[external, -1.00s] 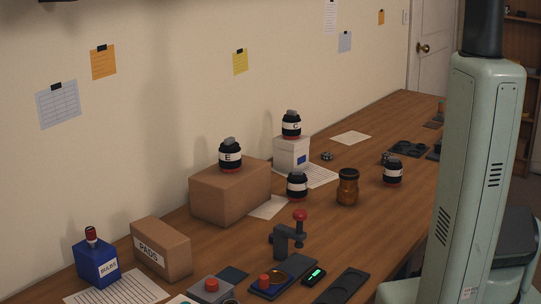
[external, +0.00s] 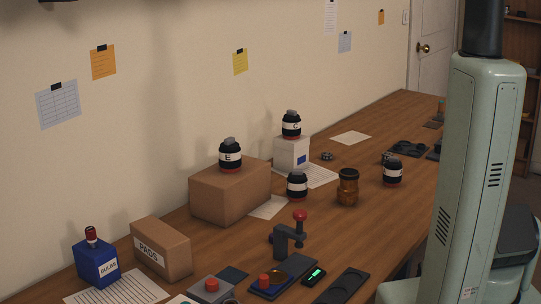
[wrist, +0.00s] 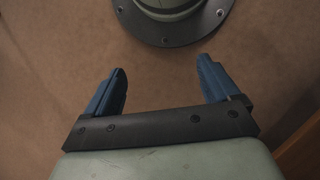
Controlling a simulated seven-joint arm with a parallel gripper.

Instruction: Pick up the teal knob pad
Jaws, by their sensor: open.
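I cannot make out a teal knob pad in either view. A cardboard box labelled PADS (external: 161,250) stands at the lower left of the bench in the external view, and its inside is hidden. My gripper (wrist: 162,66) shows only in the wrist view. Its two blue fingers are wide apart with nothing between them, over a plain brown surface. The gripper is out of sight in the external view, so its place relative to the bench things cannot be told.
A black scale (external: 313,277) and dark tray (external: 343,287) lie near the front.

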